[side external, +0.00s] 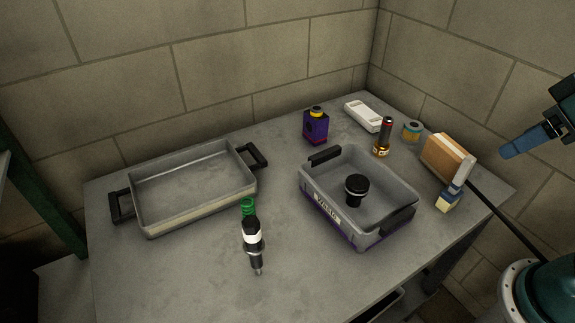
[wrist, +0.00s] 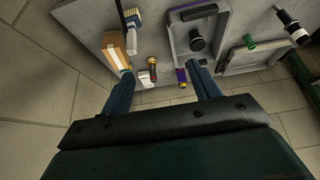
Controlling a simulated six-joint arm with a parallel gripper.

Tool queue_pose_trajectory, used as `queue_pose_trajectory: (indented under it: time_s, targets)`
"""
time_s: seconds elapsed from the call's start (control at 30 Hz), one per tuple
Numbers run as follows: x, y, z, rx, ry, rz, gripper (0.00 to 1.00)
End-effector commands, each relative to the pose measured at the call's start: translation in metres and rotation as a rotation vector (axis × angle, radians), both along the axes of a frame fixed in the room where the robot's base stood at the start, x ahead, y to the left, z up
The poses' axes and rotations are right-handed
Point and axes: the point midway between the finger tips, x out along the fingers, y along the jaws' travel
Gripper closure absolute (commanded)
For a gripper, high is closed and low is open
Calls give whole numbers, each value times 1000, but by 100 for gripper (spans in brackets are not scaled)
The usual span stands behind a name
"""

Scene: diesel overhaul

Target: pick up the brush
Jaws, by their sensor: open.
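The brush, a small block with pale bristles, a blue band and a light grey upper part (side external: 452,194), stands near the right edge of the table in the side view. It also shows at the top of the wrist view, where the brush (wrist: 132,17) has yellowish bristles. My gripper (side external: 507,149) is up at the right of the side view, above and apart from the brush. In the wrist view my gripper (wrist: 162,72) has its two blue fingers spread with nothing held between them. The brush lies beyond the fingertips, to the upper left.
A brown box (side external: 447,157) stands right beside the brush. A grey bin (side external: 310,192) holding a black cap (side external: 357,190) is to its left. An amber bottle (side external: 382,140), a tin (side external: 411,131) and a white box (side external: 362,116) stand behind. A dark rod (side external: 510,225) runs near the brush.

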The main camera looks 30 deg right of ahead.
Motion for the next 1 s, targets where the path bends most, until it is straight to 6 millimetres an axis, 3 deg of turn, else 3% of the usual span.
queue_pose_trajectory:
  time_s: [0.27, 0.4, 0.77, 1.0]
  targets:
    - [0, 0, 0, 0, 0, 0, 38]
    - [0, 0, 0, 0, 0, 0, 56]
    - [1, -1, 0, 8, 6, -19, 56]
    - [13, -7, 1, 76, 66, -186, 56]
